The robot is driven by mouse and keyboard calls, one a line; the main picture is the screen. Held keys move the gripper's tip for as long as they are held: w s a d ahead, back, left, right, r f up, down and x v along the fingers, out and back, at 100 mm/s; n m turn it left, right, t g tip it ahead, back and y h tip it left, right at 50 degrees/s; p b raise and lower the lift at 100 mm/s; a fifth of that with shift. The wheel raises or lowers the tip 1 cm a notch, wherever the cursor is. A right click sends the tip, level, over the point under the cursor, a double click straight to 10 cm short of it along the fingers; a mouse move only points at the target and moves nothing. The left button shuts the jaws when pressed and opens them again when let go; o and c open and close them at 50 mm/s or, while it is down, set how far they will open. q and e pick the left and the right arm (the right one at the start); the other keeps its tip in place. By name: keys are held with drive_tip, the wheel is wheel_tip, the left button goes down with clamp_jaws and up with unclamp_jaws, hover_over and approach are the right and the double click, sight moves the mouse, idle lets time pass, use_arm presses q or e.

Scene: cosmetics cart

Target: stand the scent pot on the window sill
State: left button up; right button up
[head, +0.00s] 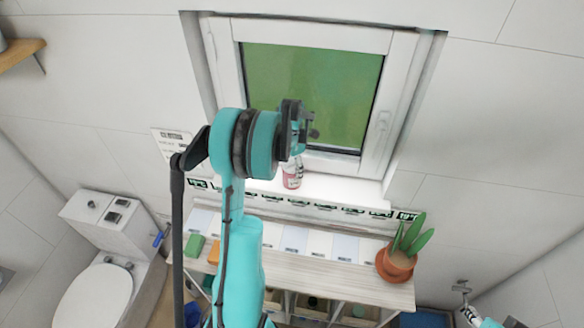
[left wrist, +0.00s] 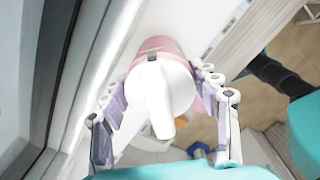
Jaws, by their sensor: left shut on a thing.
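The scent pot (head: 292,176) is a small pink container with a white top, in front of the window in the head view. It looks upright, over the white window sill (head: 335,188). I cannot tell whether its base touches the sill. My left gripper (head: 296,150) is above it, pointing down, partly hidden by my wrist. In the left wrist view its fingers lie on both sides of the scent pot (left wrist: 155,50), shut on it, and the white top faces the camera. Part of my right arm shows at the lower right of the head view; its jaws are unclear.
The window (head: 315,95) with its white frame is close behind my left gripper. Below the sill a shelf unit (head: 345,280) bears a potted plant (head: 396,262) at its right and a green block (head: 194,246) at its left. A toilet (head: 95,295) stands at left.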

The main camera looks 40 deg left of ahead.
use_arm(q)
drive_tip(key=shift+d, duration=0.1)
drive_tip(key=o, duration=1.6)
drive_tip(key=shift+f, duration=0.1)
